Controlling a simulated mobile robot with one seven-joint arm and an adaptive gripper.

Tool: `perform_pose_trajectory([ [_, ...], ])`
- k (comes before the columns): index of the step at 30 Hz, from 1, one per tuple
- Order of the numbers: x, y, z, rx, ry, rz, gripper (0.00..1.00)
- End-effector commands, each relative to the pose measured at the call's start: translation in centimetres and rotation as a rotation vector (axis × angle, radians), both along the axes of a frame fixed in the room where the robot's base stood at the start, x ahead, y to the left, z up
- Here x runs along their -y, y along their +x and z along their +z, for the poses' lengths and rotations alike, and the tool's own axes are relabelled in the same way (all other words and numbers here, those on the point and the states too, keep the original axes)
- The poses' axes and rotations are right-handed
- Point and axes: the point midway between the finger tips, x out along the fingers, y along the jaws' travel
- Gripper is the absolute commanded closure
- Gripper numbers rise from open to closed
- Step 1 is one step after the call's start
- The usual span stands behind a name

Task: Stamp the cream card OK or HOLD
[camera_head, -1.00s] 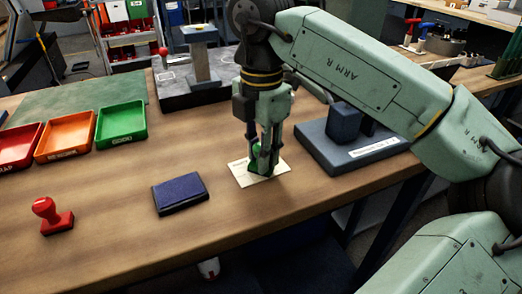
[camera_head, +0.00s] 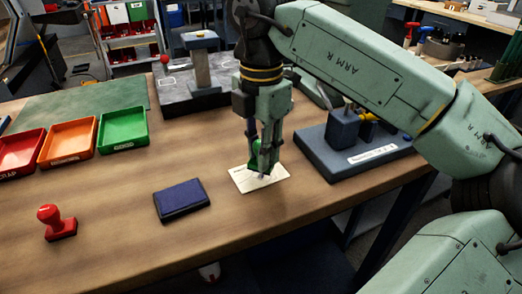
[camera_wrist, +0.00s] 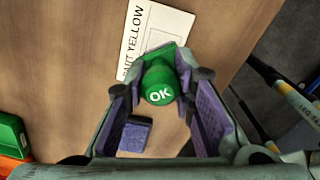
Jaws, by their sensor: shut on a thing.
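My gripper (camera_head: 262,166) is shut on the green OK stamp (camera_wrist: 160,82), whose top reads "OK" in the wrist view. The stamp also shows between the fingers in the head view (camera_head: 255,160). The cream card (camera_head: 278,173) lies flat on the bench under the stamp. In the wrist view the card (camera_wrist: 160,28) carries dark print ending in "YELLOW"; its near part is hidden by the stamp and gripper. I cannot tell whether the stamp touches it. A dark blue ink pad (camera_head: 181,200) lies left of the card. A red stamp (camera_head: 57,222) stands upright farther left.
Red (camera_head: 20,151), orange (camera_head: 67,143) and green (camera_head: 123,129) trays stand at the left. A blue-grey fixture block (camera_head: 350,152) stands right of the card. A grey plate with a post (camera_head: 200,70) is behind. Bare bench lies between stamp and pad.

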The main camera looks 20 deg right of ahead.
Motion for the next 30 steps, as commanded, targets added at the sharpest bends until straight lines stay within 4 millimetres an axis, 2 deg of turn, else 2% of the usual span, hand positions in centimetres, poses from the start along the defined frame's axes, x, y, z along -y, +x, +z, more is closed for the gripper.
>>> perform_pose_trajectory([
  [1, 0.0, 0.0, 0.8, 0.0, -0.001, -0.001, 0.94],
  [15, 0.0, 0.0, 4.5, 0.002, -0.001, 0.0, 0.94],
  [30, 0.0, 0.0, 4.6, 0.001, -0.001, 0.0, 0.94],
])
